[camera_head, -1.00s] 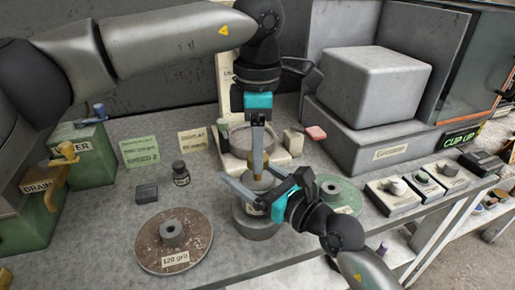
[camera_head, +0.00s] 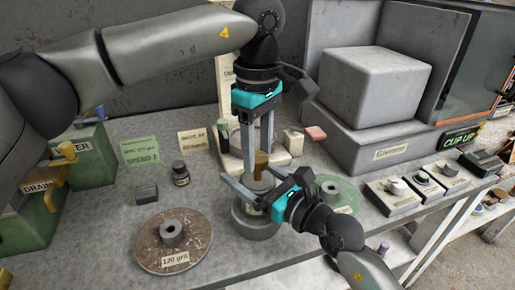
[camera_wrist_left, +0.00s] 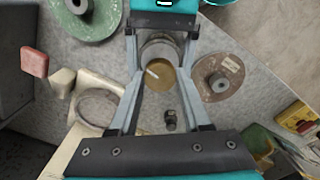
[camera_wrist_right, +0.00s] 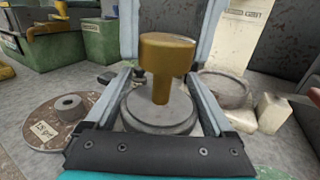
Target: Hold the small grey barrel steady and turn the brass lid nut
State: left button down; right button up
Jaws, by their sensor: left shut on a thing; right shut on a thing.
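The small grey barrel (camera_head: 258,224) stands upright on the bench, its brass lid nut (camera_head: 261,160) on a stem above its top. The nut also shows in the right wrist view (camera_wrist_right: 166,55) and from above in the left wrist view (camera_wrist_left: 160,76), with a pale mark on its top. My left gripper (camera_head: 259,149) points straight down from above and is shut on the nut. My right gripper (camera_head: 248,190) comes in from the front right and is shut on the barrel's upper body. It hides part of the barrel in the head view.
A brown 120 grit disc (camera_head: 190,250) lies left of the barrel, a green disc (camera_head: 335,190) to its right. A cream stand with a ring (camera_head: 283,155) is close behind.

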aim_at(258, 156)
dwell(0.4)
pick_arm(q)
jog(key=shift+c, duration=1.7)
grip_release()
notch_tip(258, 156, up, 12)
pick_arm(e)
jog(key=o, duration=1)
jog(key=shift+s+d, duration=0.1)
jog(key=shift+v, duration=3.4)
